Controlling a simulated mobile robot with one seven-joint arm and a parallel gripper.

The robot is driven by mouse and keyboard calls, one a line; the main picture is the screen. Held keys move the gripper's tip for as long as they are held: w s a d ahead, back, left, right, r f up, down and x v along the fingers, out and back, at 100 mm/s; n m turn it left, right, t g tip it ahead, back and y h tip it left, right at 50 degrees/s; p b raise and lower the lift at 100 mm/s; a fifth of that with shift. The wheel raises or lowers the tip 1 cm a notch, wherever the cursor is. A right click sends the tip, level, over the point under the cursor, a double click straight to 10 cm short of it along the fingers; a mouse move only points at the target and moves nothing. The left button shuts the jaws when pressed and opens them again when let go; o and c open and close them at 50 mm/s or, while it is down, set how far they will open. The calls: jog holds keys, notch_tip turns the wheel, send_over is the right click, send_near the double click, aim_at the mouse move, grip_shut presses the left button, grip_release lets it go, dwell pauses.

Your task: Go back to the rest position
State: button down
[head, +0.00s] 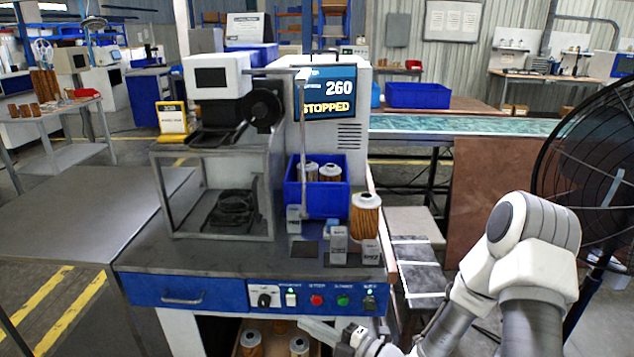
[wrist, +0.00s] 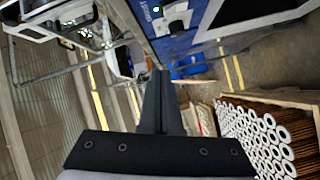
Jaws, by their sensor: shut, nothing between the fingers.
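My gripper (head: 312,328) is low at the front of the bench, below the blue control panel, at the bottom edge of the head view. In the wrist view its dark fingers (wrist: 158,85) are together with nothing between them. My arm comes in from the right. A filter cartridge (head: 366,217) with orange pleats and a white cap stands at the bench's right side. A blue bin (head: 318,202) behind it holds more cartridges. Other cartridges show below the bench, one left of my gripper (head: 250,344) and one close to it (head: 299,346).
The workbench (head: 200,262) carries a framed machine and a screen (head: 328,97) reading 260 STOPPED. Its front panel (head: 316,299) has buttons and a switch. A large fan (head: 595,150) stands at right. The wrist view shows a crate (wrist: 285,97) packed with cartridges at right.

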jog(key=s+a+r+n+g, duration=0.3)
jog(key=s+r+n+g, duration=0.55)
jog(key=n, duration=0.85)
jog(key=s+d+r+n+g+h, duration=0.1)
jog(key=s+d+r+n+h, duration=0.2)
jog(key=n, duration=0.5)
jog(key=s+d+r+n+g+h, duration=0.1)
jog(key=s+d+r+n+h, duration=0.15)
jog(key=s+n, duration=0.4)
jog(key=s+d+r+n+t+h, duration=0.3)
jog(key=d+r+n+t+h, duration=0.45)
jog(key=d+n, duration=0.7)
notch_tip(320, 180, up, 16)
jog(key=a+n+g+h+p, duration=0.1)
jog(key=p, duration=1.3)
jog(key=shift+a+p, duration=0.3)
jog(key=shift+p, duration=0.1)
jog(key=shift+f, duration=0.1)
